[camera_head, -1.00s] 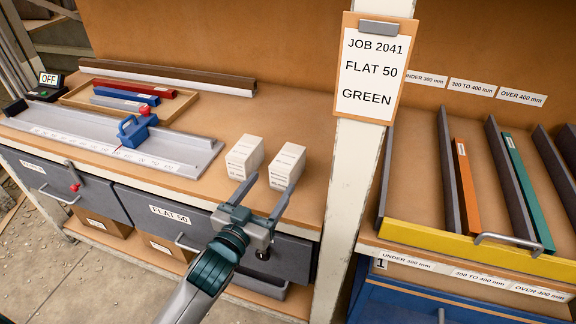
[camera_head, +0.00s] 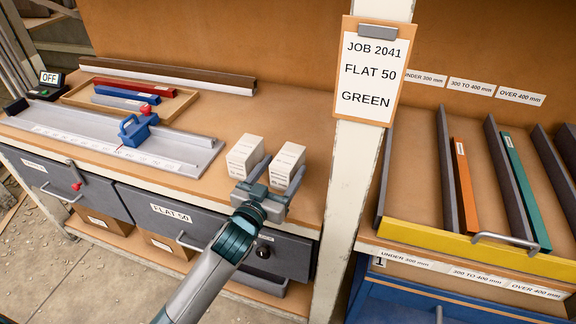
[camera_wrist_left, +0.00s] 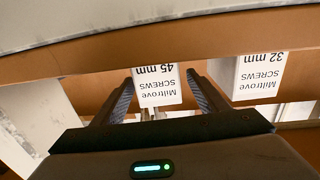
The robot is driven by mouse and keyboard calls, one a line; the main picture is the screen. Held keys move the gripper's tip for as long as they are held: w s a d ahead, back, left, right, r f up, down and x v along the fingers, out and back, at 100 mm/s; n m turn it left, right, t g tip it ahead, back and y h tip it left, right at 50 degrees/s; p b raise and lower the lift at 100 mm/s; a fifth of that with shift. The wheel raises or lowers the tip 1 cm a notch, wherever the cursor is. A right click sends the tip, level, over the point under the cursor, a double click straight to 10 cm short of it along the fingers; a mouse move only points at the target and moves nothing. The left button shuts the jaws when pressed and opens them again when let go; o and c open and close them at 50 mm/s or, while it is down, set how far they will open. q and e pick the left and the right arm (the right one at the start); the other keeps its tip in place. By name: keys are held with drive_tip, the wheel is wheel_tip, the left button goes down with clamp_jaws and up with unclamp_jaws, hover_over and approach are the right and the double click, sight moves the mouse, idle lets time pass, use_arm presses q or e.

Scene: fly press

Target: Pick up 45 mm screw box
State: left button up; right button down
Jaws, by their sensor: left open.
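The 45 mm screw box (camera_head: 289,153) is a white carton standing on the bench, the right one of two. In the left wrist view its upside-down label "Miltrove SCREWS 45 mm" (camera_wrist_left: 157,87) shows between my two fingers. My left gripper (camera_head: 285,163) is open, with its fingertips at the near face of this box, one towards each side. I cannot tell how far the fingers reach past its face, and I see no grip on it. The 32 mm screw box (camera_head: 245,155) stands just left of it; it also shows in the left wrist view (camera_wrist_left: 260,76).
A grey measuring fixture with a blue stop (camera_head: 136,130) lies left of the boxes. Behind it is a tray (camera_head: 180,104) of coloured bars. A white post with a job board (camera_head: 368,70) stands right of the boxes. Drawers (camera_head: 165,212) sit below the bench edge.

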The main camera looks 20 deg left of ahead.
sight(288, 160)
use_arm(q)
drive_tip(key=shift+w+d, duration=0.2)
drive_tip(key=shift+w, duration=0.7)
drive_tip(key=shift+w+d, duration=0.15)
drive_tip(key=shift+w, duration=0.75)
drive_tip(key=c, duration=1.5)
drive_tip(key=shift+o, duration=0.2)
drive_tip(key=shift+r, duration=0.15)
wheel_tip(288, 160, up, 10)
drive_tip(key=shift+f+p, duration=0.1)
drive_tip(key=shift+p, duration=0.2)
